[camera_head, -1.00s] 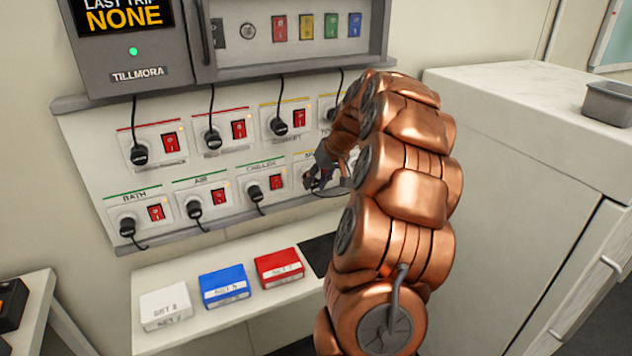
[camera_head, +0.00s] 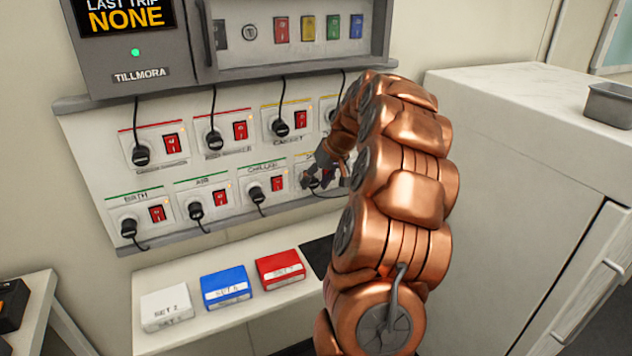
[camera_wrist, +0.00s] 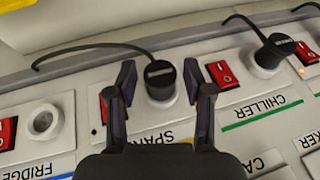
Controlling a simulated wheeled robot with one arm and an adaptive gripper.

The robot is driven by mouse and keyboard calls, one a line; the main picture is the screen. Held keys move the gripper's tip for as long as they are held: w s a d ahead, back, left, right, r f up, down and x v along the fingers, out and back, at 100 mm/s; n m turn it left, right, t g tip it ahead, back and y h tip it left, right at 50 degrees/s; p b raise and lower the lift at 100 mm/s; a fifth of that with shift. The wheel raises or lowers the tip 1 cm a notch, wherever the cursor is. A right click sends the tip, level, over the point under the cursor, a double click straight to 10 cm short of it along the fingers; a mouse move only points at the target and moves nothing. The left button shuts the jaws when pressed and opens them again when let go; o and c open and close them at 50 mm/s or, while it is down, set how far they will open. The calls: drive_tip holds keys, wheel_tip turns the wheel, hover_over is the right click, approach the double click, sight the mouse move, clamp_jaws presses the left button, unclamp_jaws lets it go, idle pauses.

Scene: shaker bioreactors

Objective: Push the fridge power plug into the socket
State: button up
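In the wrist view, which shows the panel upside down, the socket labelled FRIDGE (camera_wrist: 45,122) is empty, with a round pale opening. Beside it, a black plug (camera_wrist: 159,82) with a black cable is at the socket whose label begins SPA; the end of that label is hidden. Whether this plug is the fridge plug cannot be told from its marking. My gripper (camera_wrist: 159,70) is open, one finger on each side of this plug, with visible gaps. In the head view my gripper (camera_head: 320,178) is at the lower row's right end, and my arm hides the fridge socket.
The chiller plug (camera_wrist: 275,50) and its red switch (camera_wrist: 222,74) are close beside my gripper. Other plugged sockets fill the panel. Below is a shelf (camera_head: 240,328) with white, blue and red boxes. A white cabinet (camera_head: 520,130) stands at the right.

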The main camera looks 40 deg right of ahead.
drive_tip(key=shift+o, duration=0.5)
drive_tip(key=shift+r, duration=0.1)
drive_tip(key=v, duration=1.2)
drive_tip(key=shift+a, duration=0.1)
